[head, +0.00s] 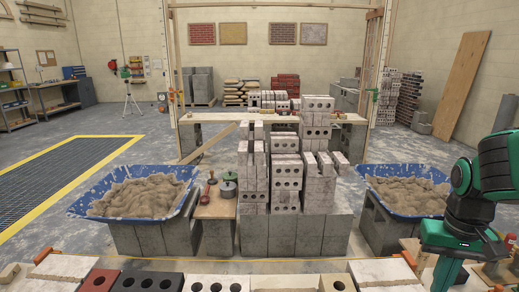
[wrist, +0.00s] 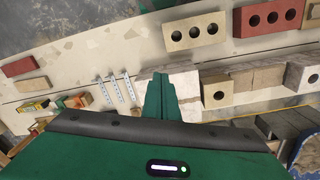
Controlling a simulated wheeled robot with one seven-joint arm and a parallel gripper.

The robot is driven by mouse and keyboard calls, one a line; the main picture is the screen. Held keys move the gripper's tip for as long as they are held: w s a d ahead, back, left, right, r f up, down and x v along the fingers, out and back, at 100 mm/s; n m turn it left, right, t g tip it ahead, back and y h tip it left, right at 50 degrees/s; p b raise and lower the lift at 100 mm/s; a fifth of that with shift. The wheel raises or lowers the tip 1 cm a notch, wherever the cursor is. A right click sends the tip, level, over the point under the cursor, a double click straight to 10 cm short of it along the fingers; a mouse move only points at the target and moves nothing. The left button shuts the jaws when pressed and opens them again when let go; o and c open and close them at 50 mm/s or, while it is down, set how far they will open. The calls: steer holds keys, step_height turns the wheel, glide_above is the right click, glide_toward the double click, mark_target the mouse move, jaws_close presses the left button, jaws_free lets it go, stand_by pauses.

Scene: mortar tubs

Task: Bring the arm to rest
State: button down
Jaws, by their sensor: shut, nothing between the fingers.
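My arm stands at the right edge of the head view, bent, with its green and black links in front of the right mortar tub. In the wrist view my gripper (wrist: 160,78) shows as dark green fingers closed together with nothing between them. The fingers are over a pale bench top (wrist: 110,55). In the head view the fingertips cannot be made out; the hand runs down to the bottom edge. Blue tubs of mortar stand at the left (head: 80,209) and right (head: 372,183) of the block stacks.
Stacked grey bricks (head: 287,185) stand in the middle. Along the near bench lie a black brick (head: 147,281), a red brick (head: 98,282) and pale bricks (head: 213,284).

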steer(key=s+d+r+m, duration=0.1)
steer(key=s+d+m, duration=0.1)
steer(key=s, duration=0.8)
steer(key=shift+s+d+r+y, duration=0.15)
steer(key=shift+d+r+y, duration=0.15)
steer(key=shift+r, duration=0.05)
steer(key=shift+w+f, duration=0.25)
steer(key=shift+w, duration=0.4)
